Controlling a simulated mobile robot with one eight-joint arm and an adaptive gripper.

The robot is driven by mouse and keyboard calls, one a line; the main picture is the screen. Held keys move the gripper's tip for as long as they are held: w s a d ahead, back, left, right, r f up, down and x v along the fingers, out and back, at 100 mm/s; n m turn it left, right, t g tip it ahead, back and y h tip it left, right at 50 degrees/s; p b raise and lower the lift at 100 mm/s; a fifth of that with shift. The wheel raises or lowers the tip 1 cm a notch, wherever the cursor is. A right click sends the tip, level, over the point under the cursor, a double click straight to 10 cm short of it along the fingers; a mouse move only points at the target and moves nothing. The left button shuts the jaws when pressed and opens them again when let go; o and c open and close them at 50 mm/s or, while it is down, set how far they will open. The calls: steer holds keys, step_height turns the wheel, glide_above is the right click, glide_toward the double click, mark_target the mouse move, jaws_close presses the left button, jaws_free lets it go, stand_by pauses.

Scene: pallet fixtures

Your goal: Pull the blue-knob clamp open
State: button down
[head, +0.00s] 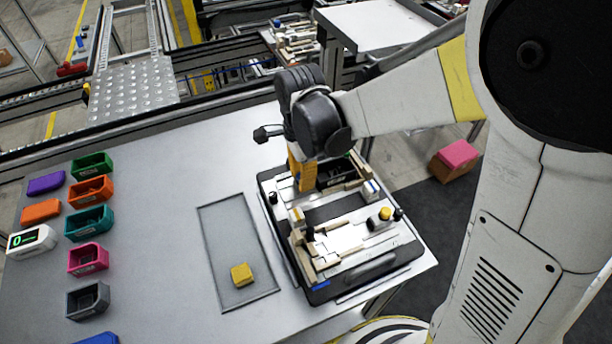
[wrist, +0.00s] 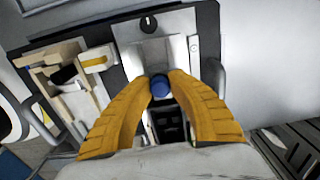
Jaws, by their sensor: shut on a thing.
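The blue knob (wrist: 160,86) of the clamp shows in the wrist view, between the fingertips of my gripper (wrist: 161,80). My gripper's yellow fingers are shut on the knob from both sides. The clamp's pale metal plate (wrist: 154,50) lies just beyond the knob. In the head view my gripper (head: 301,180) reaches down onto the far left part of the pallet fixture (head: 316,295). The blue knob is hidden there behind my gripper and wrist. How far open the clamp is, I cannot tell.
A yellow-topped knob (head: 385,213) and black knobs stand on the fixture. A yellow block (head: 241,274) lies in a shallow grey tray (head: 212,225) to the left. Several coloured bins, among them a green bin (head: 91,165), line the left side. The table between is clear.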

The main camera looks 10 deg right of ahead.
steer(key=shift+s+a+f, duration=0.1)
steer(key=shift+a, duration=0.1)
steer(key=shift+s+a, duration=0.2)
steer(key=shift+a, duration=0.35)
steer(key=shift+s+a, duration=0.15)
steer(key=shift+a, duration=0.35)
steer(key=c, duration=1.3)
jaws_free()
steer(key=shift+w, duration=0.1)
step_height(320, 180, up, 8)
steer(key=p, duration=0.6)
